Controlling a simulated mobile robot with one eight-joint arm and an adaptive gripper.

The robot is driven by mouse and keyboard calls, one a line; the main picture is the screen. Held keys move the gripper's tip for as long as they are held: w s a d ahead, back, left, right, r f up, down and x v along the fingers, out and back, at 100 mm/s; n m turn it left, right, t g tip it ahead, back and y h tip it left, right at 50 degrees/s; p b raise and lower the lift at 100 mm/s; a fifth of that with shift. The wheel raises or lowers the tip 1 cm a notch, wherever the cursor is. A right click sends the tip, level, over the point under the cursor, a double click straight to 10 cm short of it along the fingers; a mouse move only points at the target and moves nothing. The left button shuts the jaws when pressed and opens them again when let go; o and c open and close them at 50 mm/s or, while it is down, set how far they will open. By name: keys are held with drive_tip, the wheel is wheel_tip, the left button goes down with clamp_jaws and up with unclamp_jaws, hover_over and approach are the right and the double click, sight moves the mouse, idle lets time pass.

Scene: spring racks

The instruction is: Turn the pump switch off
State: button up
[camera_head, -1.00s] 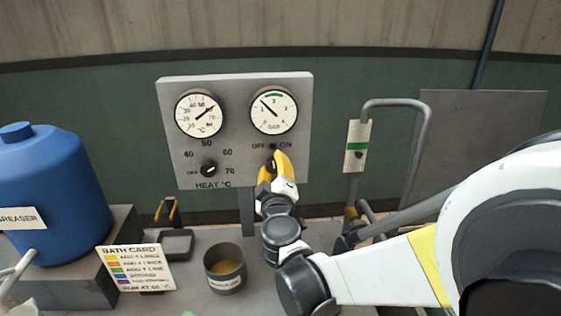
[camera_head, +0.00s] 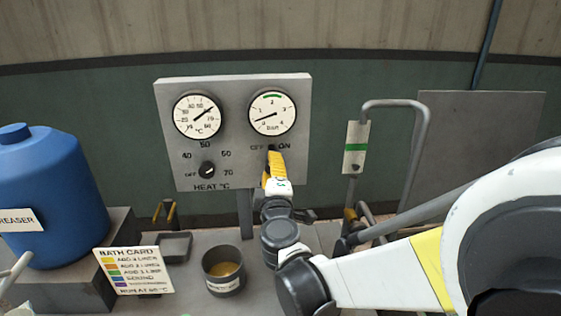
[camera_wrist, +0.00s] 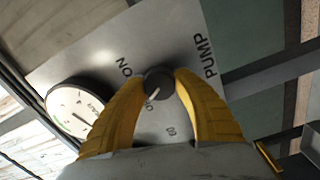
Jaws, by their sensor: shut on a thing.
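The pump switch is a dark round knob (camera_wrist: 159,83) on the grey panel (camera_wrist: 95,38), between the ON and PUMP lettering in the wrist view. Its white pointer mark aims at the partly hidden OFF lettering. My gripper (camera_wrist: 158,85) has its yellow fingers on both sides of the knob and is shut on it. In the head view my gripper (camera_head: 273,158) reaches up to the panel just below the OFF/ON labels and hides most of the switch. The bar gauge (camera_head: 273,114) above it has its needle pointing lower left, near the low end.
The heat knob (camera_head: 207,170) and temperature gauge (camera_head: 198,115) are left of the switch. A blue jug (camera_head: 50,195), bath card (camera_head: 136,270), grey cup (camera_head: 224,284) and small tray (camera_head: 175,248) stand below left. A bent pipe handle (camera_head: 425,130) rises at right.

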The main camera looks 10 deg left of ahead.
drive_tip(key=o, duration=1.2)
drive_tip(key=shift+s, duration=0.1)
drive_tip(key=v, duration=1.2)
drive_tip(key=shift+f, duration=0.1)
